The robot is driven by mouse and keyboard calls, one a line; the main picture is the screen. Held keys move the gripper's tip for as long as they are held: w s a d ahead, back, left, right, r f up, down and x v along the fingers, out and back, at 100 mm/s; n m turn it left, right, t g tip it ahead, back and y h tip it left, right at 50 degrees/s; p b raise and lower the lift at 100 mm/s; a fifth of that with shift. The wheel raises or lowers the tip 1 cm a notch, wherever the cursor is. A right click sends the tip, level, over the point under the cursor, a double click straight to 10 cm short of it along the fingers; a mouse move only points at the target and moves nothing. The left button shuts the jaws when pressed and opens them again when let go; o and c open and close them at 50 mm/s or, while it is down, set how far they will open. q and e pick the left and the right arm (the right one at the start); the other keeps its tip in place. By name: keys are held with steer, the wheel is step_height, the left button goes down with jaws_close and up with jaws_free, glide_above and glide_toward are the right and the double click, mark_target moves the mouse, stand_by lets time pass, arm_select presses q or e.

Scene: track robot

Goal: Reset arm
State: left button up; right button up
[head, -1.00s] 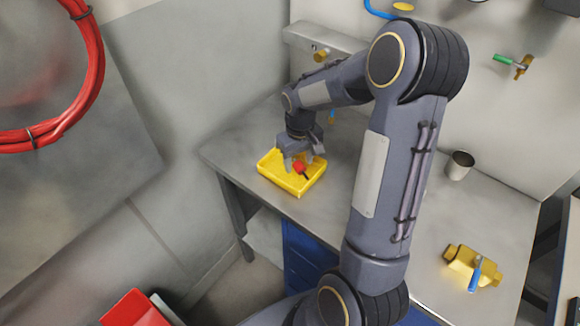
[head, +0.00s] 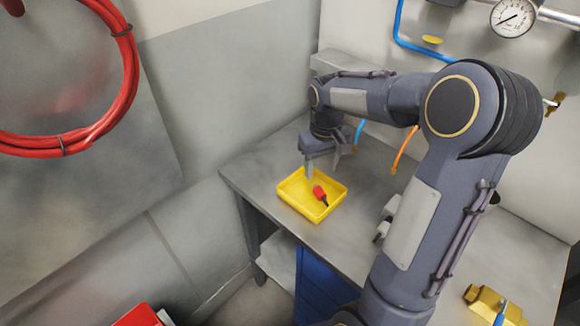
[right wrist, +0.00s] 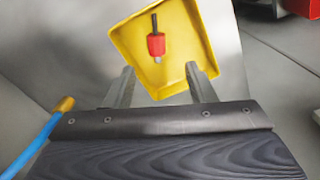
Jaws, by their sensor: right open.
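My right gripper (head: 323,164) is open and empty, just above the back edge of a yellow tray (head: 289,202) on the grey workbench. In the right wrist view its two fingers (right wrist: 162,84) stand wide apart with nothing between them. A red object with a dark shaft (head: 320,194) lies inside the tray, apart from the fingers. It also shows in the right wrist view (right wrist: 156,44). My left gripper is not in view.
The grey workbench (head: 260,175) stands against the wall, with blue drawers (head: 322,285) below. A brass fitting with a blue handle (head: 492,303) sits at the lower right. Blue and orange hoses (head: 404,150) hang behind my arm. A red hose coil (head: 128,75) hangs at left.

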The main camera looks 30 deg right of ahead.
steer(key=s+a+r+t+y, duration=0.2)
steer(key=s+a, duration=0.5)
steer(key=s, duration=0.2)
steer(key=s+a+r+t+y, duration=0.1)
steer(key=s+a+r+t, duration=0.1)
steer(key=s+a, duration=0.6)
steer(key=shift+s+r+t+y, duration=0.3)
steer(key=shift+s+t+y, duration=0.1)
steer(key=shift+s+t, duration=0.4)
